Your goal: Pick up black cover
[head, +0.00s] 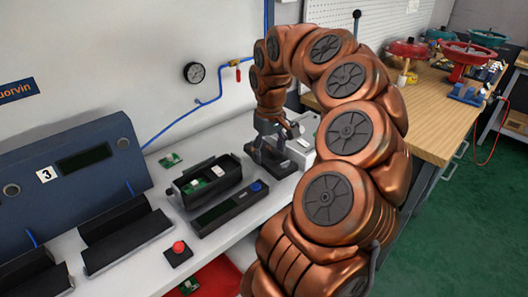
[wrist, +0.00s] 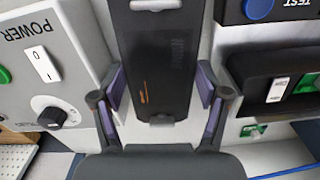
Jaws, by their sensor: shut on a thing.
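The black cover (wrist: 158,60) is a long dark piece filling the upper middle of the wrist view, with faint orange marking on its face. My gripper (wrist: 160,92) has its two purple-padded fingers on either side of the cover, shut on it. In the head view my gripper (head: 274,140) points down at the back of the white bench, with the dark cover (head: 268,163) below it, partly hidden. I cannot tell whether the cover touches the bench.
An open black housing (head: 190,199) holding green boards stands left of the gripper. A test box with a blue button (head: 230,208) lies in front of it. A grey power box (wrist: 45,65) is close on the left in the wrist view. A red stop button (head: 178,251) sits nearer.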

